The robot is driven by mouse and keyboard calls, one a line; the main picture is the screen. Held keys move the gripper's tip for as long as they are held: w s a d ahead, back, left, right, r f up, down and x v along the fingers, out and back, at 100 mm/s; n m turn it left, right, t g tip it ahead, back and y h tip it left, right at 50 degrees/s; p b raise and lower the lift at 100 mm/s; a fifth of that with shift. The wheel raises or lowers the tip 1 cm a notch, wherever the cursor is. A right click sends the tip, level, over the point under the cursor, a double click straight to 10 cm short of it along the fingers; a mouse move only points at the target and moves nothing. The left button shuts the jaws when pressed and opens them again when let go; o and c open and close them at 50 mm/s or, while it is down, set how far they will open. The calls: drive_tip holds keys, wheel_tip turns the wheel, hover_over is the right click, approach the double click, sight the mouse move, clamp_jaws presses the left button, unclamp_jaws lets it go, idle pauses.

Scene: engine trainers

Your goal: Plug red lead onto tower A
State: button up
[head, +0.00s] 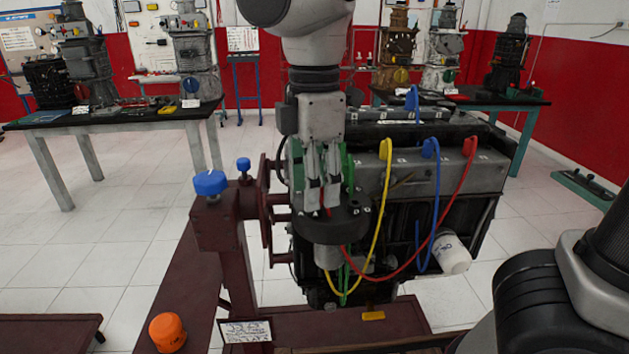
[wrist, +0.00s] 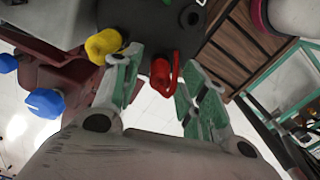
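The red lead (head: 455,197) runs from the engine's top right down to the round black cap (head: 352,222). Its red boot (wrist: 160,76) is between the fingertips of my gripper (head: 322,207), just over the cap. My gripper (wrist: 162,70) is partly closed, with its fingers close on both sides of the boot. In the wrist view, the black cap (wrist: 152,14) lies beyond the boot. I cannot tell whether the boot touches a tower.
A yellow lead (head: 382,215) has its boot (wrist: 104,45) by the cap, beside my left finger. A blue lead (head: 435,200) hangs at the right. A maroon stand (head: 218,235) with a blue knob (head: 210,183) is close at left. An orange cap (head: 167,332) sits low in front.

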drive_tip(key=shift+r, duration=0.1)
drive_tip(key=r+m, duration=0.1)
drive_tip(key=r, duration=0.1)
drive_tip(key=r+m, duration=0.1)
drive_tip(key=r, duration=0.2)
drive_tip(key=r+m, duration=0.2)
drive_tip(key=r, duration=0.1)
drive_tip(key=shift+w+a+r+y, duration=0.1)
drive_tip(key=shift+w+a+y, duration=0.2)
drive_tip(key=w+d+f+m+t+y, duration=0.1)
drive_tip(key=d+f+m, duration=0.25)
drive_tip(key=d, duration=0.25)
drive_tip(key=w+d+f+m+t, duration=0.1)
drive_tip(key=w+d+f+m, duration=0.1)
drive_tip(key=d+m, duration=0.35)
drive_tip(key=s+d+f+m+t, duration=0.1)
drive_tip(key=d+m, duration=0.3)
drive_tip(key=d, duration=0.6)
drive_tip(key=s+d+f+m+t+h, duration=0.1)
drive_tip(key=s+d+m, duration=0.3)
drive_tip(key=d, duration=0.7)
drive_tip(key=shift+s+f+h, duration=0.2)
drive_tip(key=shift+f+h, duration=0.1)
drive_tip(key=shift+f, duration=0.15)
